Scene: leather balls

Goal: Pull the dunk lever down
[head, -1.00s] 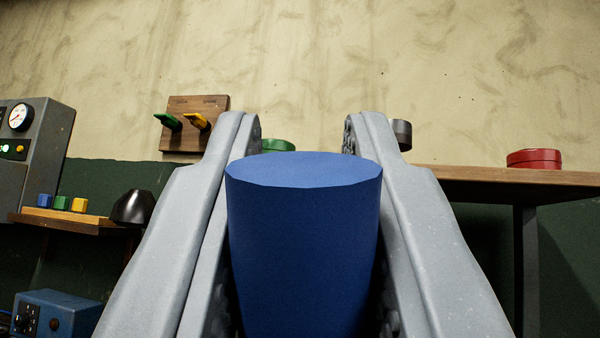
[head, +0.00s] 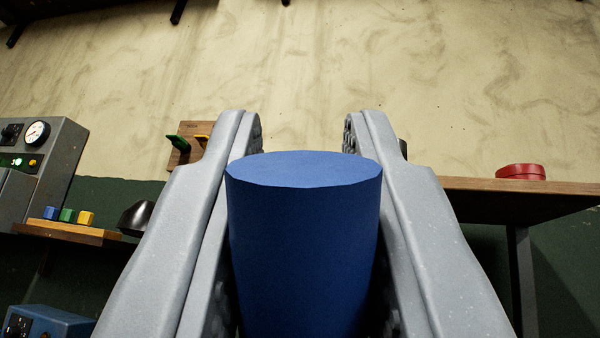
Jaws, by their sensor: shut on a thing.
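My gripper (head: 301,130) reaches up from the bottom of the view, one grey finger on each side. It is shut on a thick blue cylinder (head: 305,240) with a flat, many-sided top. The cylinder stands upright in the picture between the fingers, and its lower end runs out of view. I cannot tell whether this cylinder is part of the dunk lever.
A wooden table (head: 490,188) with a red round object (head: 521,172) stands at right. At left are a grey gauge panel (head: 60,150), a shelf (head: 65,232) with small coloured blocks, a black dome (head: 137,218) and a blue box (head: 45,322). The wall above is mostly clear.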

